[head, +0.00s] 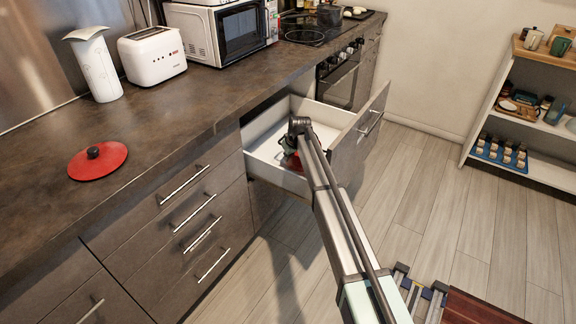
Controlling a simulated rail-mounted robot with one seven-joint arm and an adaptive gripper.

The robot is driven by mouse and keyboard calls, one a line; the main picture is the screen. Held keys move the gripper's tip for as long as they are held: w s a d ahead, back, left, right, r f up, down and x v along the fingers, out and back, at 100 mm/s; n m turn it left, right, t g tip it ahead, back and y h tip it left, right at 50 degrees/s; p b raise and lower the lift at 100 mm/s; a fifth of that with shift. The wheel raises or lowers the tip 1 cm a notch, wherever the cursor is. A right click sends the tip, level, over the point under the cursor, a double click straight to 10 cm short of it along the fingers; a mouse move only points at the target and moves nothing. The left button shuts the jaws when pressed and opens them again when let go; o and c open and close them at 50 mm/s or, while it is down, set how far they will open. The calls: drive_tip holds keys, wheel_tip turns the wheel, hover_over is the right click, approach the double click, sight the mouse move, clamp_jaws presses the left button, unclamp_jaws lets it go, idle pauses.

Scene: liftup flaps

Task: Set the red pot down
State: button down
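My gripper (296,150) is over the open drawer (264,172), at the end of my arm. Its fingers are hidden behind my wrist, so I cannot tell whether they are open or shut. A small part of the red pot (292,161) shows beside and below the gripper, within the drawer's outline. Most of the pot is hidden by my arm. I cannot tell whether it touches the drawer floor or whether it is gripped. A round red lid (98,165) with a dark knob lies on the brown countertop (160,120).
A toaster (152,55), a white pitcher-like container (94,64) and a microwave (220,32) stand along the counter's back. The stove (325,25) is beyond. A shelf (535,120) with small items stands right. The countertop around the lid is clear.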

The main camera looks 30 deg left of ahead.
sight(288, 164)
drive_tip(key=shift+f, duration=2.1)
drive_tip(key=shift+f, duration=0.1)
drive_tip(key=c, duration=1.3)
unclamp_jaws()
drive_tip(key=p+v, duration=0.5)
drive_tip(key=v, duration=0.7)
